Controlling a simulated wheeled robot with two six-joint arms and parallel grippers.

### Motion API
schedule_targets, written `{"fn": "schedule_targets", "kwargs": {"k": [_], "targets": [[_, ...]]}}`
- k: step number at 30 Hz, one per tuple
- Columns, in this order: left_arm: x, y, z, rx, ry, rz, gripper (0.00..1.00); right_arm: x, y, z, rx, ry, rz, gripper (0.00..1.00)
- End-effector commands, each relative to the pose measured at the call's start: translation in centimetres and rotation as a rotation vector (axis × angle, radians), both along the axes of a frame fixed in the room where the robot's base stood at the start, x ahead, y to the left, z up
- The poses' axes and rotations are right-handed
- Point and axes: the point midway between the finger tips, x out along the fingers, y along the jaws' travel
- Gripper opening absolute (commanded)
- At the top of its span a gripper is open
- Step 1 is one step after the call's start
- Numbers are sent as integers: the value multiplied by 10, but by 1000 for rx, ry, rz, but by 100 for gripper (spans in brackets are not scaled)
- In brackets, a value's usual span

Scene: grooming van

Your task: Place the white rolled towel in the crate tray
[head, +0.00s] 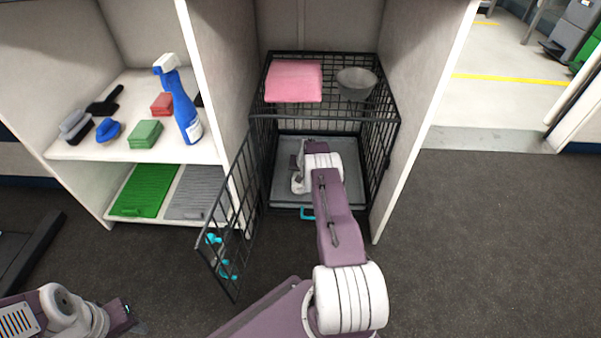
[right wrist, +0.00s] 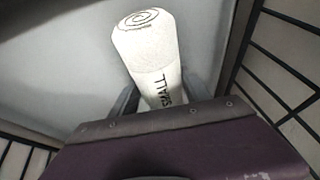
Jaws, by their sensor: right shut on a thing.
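The white rolled towel (right wrist: 146,38) shows its spiral end and dark lettering in the right wrist view. My right gripper (right wrist: 158,88) is shut on it, with a dark finger on each side. The right arm reaches through the open front of the black wire crate (head: 385,135) in the head view, over the grey crate tray (head: 352,165). The tray's floor (right wrist: 60,60) lies behind the towel in the right wrist view; whether the towel touches it I cannot tell. In the head view, my arm hides most of the grip. My left arm is at the lower left; its jaw state is unclear.
The crate's wire door (head: 235,215) stands open to the left. A pink folded towel (head: 294,81) and a grey bowl (head: 356,84) sit on top of the crate. A shelf at left holds a blue spray bottle (head: 181,105) and brushes. Floor at right is clear.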

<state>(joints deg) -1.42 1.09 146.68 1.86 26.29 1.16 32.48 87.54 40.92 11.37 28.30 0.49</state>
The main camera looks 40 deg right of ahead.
Motion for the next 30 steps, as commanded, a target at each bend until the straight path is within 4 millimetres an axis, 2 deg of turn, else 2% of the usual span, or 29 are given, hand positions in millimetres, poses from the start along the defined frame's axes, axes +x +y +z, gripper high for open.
{"fn": "schedule_targets", "kwargs": {"k": [28, 29, 30], "targets": [[0, 0, -1, 0, 0, 0, 36, 0, 0, -13, 0, 0, 0, 5], [0, 0, -1, 0, 0, 0, 36, 0, 0, -13, 0, 0, 1, 61], [0, 0, -1, 0, 0, 0, 36, 1, 0, -13, 0, 0, 1, 72]]}}
